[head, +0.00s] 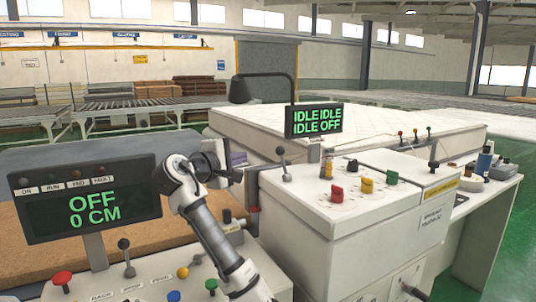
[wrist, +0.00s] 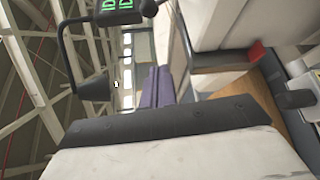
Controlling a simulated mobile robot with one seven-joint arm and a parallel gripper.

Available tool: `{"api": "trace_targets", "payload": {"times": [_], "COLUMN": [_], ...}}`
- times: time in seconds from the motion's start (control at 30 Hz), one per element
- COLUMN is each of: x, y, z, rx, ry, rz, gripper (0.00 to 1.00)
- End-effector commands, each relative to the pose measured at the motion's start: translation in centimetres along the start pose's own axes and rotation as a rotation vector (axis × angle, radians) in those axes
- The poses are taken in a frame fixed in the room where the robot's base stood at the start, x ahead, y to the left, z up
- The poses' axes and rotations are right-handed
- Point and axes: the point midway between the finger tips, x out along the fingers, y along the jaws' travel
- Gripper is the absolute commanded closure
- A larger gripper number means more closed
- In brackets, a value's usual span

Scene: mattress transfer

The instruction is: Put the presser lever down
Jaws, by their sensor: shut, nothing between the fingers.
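Two ball-topped levers show in the head view. One dark-knobbed lever (head: 283,165) stands nearly upright on the left of the white cabinet top. Another lever (head: 127,260) stands upright on the near panel, below the OFF screen. I cannot read which is the presser lever. My gripper (head: 236,175) is shut and empty, in the air left of the cabinet lever and apart from it; its fingertips are small and hard to make out. In the wrist view a dark ball knob (wrist: 148,8) shows at the top edge, beside the tilted green-lettered display.
The near screen (head: 95,200) reads OFF, 0 CM. The display (head: 314,120) on the cabinet reads IDLE and OFF. Red, yellow and green knobs (head: 366,185) stand on the cabinet (head: 320,235). A white mattress (head: 385,122) lies behind.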

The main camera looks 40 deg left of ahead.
Motion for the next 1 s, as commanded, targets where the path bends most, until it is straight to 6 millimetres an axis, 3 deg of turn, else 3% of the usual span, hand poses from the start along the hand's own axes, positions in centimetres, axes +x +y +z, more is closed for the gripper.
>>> {"api": "trace_targets", "payload": {"times": [0.17, 0.67, 1.0], "x": [1.2, 10.1, 9.0], "y": [0.1, 0.2, 0.0], "z": [0.1, 0.1, 3.1], "rx": [0.0, 0.0, 0.003], "ry": [-0.001, 0.0, 0.002], "rz": [-0.002, -0.002, 0.0], "gripper": [1.0, 1.0, 1.0]}}
